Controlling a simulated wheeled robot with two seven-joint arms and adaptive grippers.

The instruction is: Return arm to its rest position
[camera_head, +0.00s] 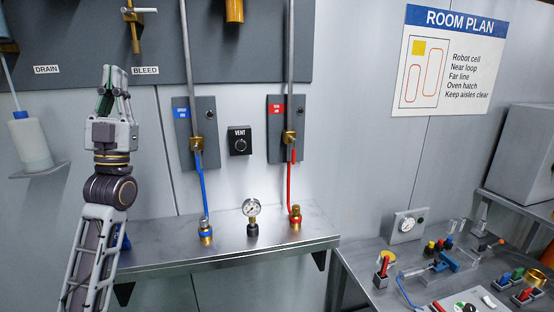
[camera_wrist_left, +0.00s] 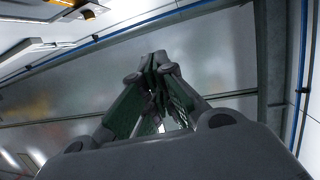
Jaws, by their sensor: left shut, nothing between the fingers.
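My left gripper (camera_head: 113,78) stands raised at the left of the head view, with its fingers pointing up. It is in front of the grey wall, left of the blue-labelled panel and below the BLEED label. Its fingers are together and nothing shows between them. In the left wrist view the two green-padded fingers (camera_wrist_left: 158,65) meet at their tips, with a blurred ceiling or wall surface beyond. My left arm reaches up from the bottom edge. My right gripper does not show.
A metal shelf (camera_head: 150,258) carries a gauge (camera_head: 252,210) and the lower fittings of a blue hose (camera_head: 203,185) and a red hose (camera_head: 292,180). A white bottle (camera_head: 30,142) stands on a small bracket at far left. A cluttered bench (camera_head: 385,298) is at lower right.

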